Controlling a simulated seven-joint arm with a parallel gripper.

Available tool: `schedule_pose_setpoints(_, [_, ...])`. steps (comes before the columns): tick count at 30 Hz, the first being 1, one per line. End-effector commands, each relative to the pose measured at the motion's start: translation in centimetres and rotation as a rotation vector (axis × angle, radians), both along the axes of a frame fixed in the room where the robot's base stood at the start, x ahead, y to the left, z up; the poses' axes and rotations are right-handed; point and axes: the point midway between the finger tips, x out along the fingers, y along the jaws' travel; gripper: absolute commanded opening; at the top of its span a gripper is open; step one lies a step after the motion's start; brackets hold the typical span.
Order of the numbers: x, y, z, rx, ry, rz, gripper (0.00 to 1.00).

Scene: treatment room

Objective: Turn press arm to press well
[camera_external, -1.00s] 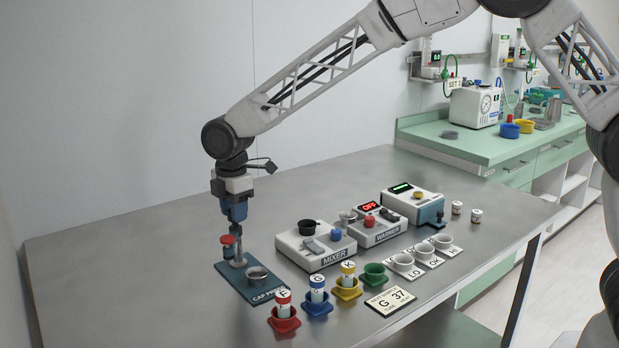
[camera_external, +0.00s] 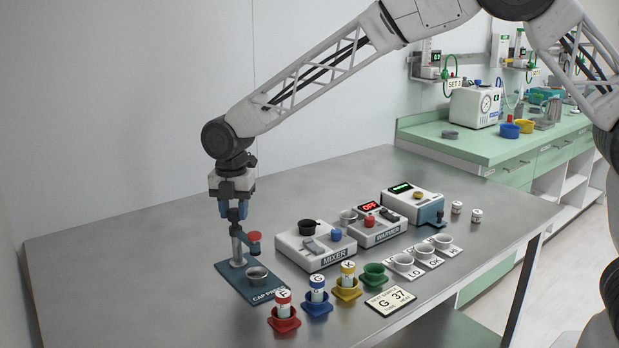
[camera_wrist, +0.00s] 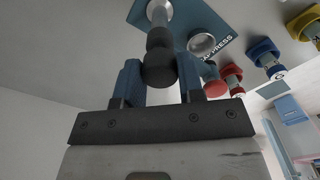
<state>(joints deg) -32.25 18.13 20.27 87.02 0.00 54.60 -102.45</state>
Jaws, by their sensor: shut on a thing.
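The cap press has a dark blue base plate (camera_external: 235,272), a metal post (camera_external: 237,245) and a small metal well (camera_external: 257,273). Its press arm carries a red press head (camera_external: 254,237), which appears to hang above the well with a gap. My gripper (camera_external: 234,213) points down at the top of the post. In the wrist view, the two blue fingers (camera_wrist: 160,83) are shut on the dark knob (camera_wrist: 160,60) of the press arm. The red head (camera_wrist: 214,87) and the well (camera_wrist: 201,44) show to the right of the fingers. The fingers partly hide the arm.
The mixer (camera_external: 315,247) stands right of the press, with the warmer (camera_external: 378,230) beyond it. The red (camera_external: 284,322) and blue (camera_external: 317,304) holders with vials stand near the plate's right side. The table left of the press is clear.

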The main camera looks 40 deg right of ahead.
Motion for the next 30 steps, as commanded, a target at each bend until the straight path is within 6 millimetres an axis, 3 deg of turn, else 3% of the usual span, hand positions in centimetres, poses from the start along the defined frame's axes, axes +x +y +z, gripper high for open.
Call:
schedule_pose_setpoints(11, [0.01, -0.01, 0.03, 0.000, 0.000, 0.006, 0.00])
schedule_pose_setpoints(12, [0.01, -0.01, 0.03, 0.000, 0.000, 0.006, 0.38])
schedule_pose_setpoints(17, [0.01, -0.01, 0.02, 0.000, 0.000, 0.006, 0.61])
schedule_pose_setpoints(30, [0.03, 0.01, 0.57, 0.001, -0.001, 0.005, 0.61])
